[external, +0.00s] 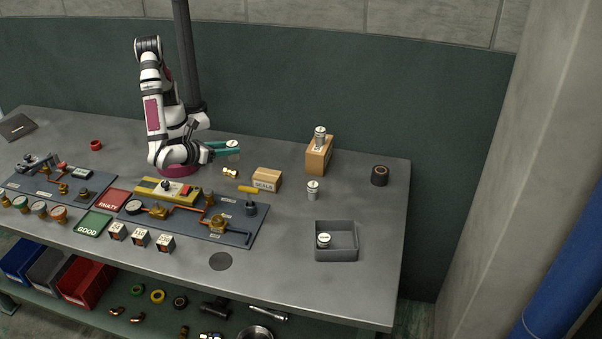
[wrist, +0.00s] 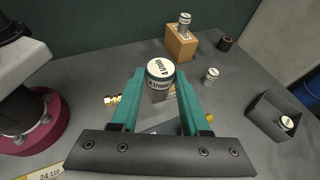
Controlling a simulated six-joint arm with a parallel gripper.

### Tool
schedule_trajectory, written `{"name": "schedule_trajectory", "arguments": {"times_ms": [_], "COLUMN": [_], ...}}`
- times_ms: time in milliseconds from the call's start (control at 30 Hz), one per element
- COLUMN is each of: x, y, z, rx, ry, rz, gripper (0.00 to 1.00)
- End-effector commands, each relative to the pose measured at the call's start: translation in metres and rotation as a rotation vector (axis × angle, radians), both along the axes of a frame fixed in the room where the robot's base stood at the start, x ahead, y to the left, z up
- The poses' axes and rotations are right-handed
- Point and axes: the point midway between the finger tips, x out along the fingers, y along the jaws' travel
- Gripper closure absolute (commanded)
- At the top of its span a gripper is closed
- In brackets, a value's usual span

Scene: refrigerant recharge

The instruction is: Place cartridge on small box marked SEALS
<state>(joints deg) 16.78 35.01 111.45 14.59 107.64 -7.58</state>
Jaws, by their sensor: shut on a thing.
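My gripper (external: 226,149) is shut on a cartridge (wrist: 160,72), a grey cylinder with a white printed top and band. It holds the cartridge roughly upright above the bench, and the white top also shows in the external view (external: 232,144). The small tan box marked SEALS (external: 267,180) sits on the bench, to the right of and below my gripper in the external view, with nothing on its top. In the wrist view my fingers and the cartridge hide most of the area below them, and I cannot clearly make out the SEALS box there.
A taller tan box (external: 318,158) carries another cartridge (external: 320,132). One cartridge (external: 313,190) stands on the bench; another (external: 324,240) is in the grey tray (external: 337,258). A brass fitting (external: 230,172) lies left of SEALS, and a yellow-handled valve (external: 250,200) stands in front. A dark ring (external: 380,175) is at right.

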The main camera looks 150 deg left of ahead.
Motion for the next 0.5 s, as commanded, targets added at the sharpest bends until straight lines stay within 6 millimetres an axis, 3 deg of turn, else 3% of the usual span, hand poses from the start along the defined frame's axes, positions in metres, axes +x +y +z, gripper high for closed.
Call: {"name": "schedule_trajectory", "arguments": {"times_ms": [67, 333, 500], "x": [-0.006, -0.014, -0.015], "y": [0.006, 0.086, 0.111], "z": [-0.004, -0.053, -0.069], "rx": [0.002, 0.0, -0.001], "ry": [0.002, 0.004, 0.003], "rz": [0.014, 0.02, 0.015], "gripper": [1.0, 1.0, 1.0]}}
